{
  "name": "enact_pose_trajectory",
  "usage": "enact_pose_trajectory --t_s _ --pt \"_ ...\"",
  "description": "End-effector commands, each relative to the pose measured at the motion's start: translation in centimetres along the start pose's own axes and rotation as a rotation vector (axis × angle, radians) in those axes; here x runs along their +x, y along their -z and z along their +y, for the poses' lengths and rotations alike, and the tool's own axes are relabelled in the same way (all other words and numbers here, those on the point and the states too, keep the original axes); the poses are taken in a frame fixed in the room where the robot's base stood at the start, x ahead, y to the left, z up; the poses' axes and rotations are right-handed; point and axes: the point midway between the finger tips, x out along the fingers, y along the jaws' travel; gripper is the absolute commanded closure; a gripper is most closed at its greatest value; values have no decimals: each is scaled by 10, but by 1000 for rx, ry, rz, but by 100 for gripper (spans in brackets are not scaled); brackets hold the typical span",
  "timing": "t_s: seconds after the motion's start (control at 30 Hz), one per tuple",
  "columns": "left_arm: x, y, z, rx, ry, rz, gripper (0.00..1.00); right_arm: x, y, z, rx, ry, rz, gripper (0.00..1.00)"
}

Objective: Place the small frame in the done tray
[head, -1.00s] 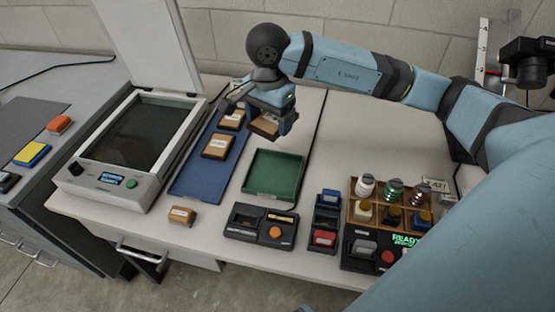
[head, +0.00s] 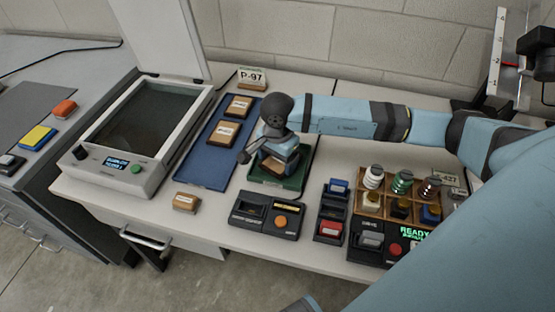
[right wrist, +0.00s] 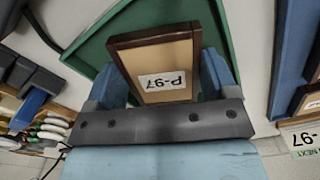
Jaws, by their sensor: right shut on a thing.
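My right gripper (head: 275,167) is over the green tray (head: 298,182) and shut on a small brown frame (head: 272,165). In the right wrist view, the fingers (right wrist: 172,82) hold the frame (right wrist: 157,58) by its sides. Its face has a label reading P-97. The green tray (right wrist: 90,42) lies behind it there. I cannot tell whether the frame touches the tray floor. The arm hides part of the tray. My left gripper is not in view.
Two brown frames (head: 238,106) (head: 222,134) lie on a blue mat (head: 200,170) left of the tray. Another small brown block (head: 185,201) lies near the front edge. A scanner (head: 140,140) stands left. Control boxes (head: 265,215) and a bottle rack (head: 398,210) stand right.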

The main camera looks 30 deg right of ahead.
Motion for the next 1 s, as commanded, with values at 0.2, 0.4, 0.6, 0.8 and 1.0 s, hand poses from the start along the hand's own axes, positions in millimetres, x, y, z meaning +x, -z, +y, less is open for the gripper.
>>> enact_pose_trajectory --t_s 0.2,0.4,0.6,0.8,1.0 --pt "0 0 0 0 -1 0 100 3 0 0 -1 2 0 46" --pt "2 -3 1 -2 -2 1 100 7 0 0 0 1 0 19" --pt "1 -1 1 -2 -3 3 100 6 0 0 0 1 0 0" --pt "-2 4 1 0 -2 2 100 0 0 0 -1 1 0 0" --pt "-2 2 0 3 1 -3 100 -35 0 -1 -2 5 1 0"
